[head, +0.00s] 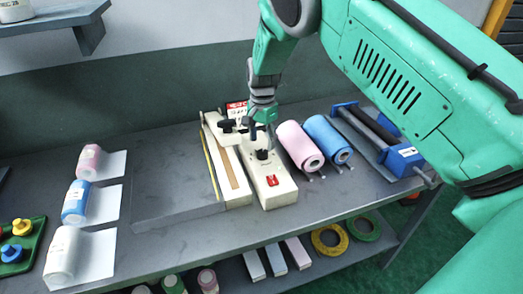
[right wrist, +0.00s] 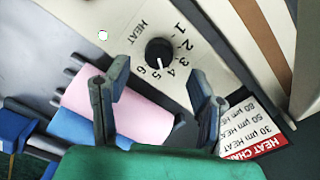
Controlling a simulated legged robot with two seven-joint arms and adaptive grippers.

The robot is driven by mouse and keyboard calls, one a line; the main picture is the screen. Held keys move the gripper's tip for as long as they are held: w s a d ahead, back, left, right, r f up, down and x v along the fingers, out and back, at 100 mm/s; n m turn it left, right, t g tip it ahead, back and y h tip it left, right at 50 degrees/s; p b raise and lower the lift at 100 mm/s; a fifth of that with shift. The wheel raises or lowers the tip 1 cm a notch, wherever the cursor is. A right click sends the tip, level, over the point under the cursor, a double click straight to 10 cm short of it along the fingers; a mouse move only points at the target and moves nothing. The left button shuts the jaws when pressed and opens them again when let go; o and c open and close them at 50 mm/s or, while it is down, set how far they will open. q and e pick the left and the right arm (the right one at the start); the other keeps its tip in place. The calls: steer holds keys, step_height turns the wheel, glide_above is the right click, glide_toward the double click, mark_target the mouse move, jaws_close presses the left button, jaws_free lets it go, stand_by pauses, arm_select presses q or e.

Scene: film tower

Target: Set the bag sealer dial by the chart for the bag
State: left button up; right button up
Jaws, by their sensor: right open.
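The cream bag sealer (head: 272,192) stands mid-table, with a black heat dial (head: 263,155) and a red switch (head: 272,181). In the right wrist view the dial (right wrist: 159,52) has numbers 1 to 6 around it; its small pale mark seems to face the 5 side, but I cannot read it surely. The heat chart (head: 236,107) is at the sealer's back. In the right wrist view the chart (right wrist: 256,128) shows 30, 60 and 80 µm lines upside down, settings not readable. My right gripper (right wrist: 162,80) is open and empty, apart from the dial, over the sealer.
A pink roll (head: 299,146) and a blue roll (head: 328,139) lie right of the sealer, beside a blue-ended roller stand (head: 376,138). Pink, blue and white rolls (head: 62,255) with sheets lie at left. A grey slab (head: 175,180) is left of the sealer. The front table edge is clear.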

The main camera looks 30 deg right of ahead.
step_height(320, 180, up, 7)
steer(key=shift+a, duration=0.25)
steer(key=n+t+b, duration=0.5)
steer(key=n+b, duration=0.1)
steer(key=n, duration=0.9)
glide_toward(263, 153)
steer(key=shift+m+g, duration=0.3)
steer(key=x, duration=0.9)
steer(key=shift+w+d+f+b, duration=0.1)
steer(key=shift+w+f+b, duration=0.1)
steer(key=shift+w+b, duration=0.25)
steer(key=c, duration=1.1)
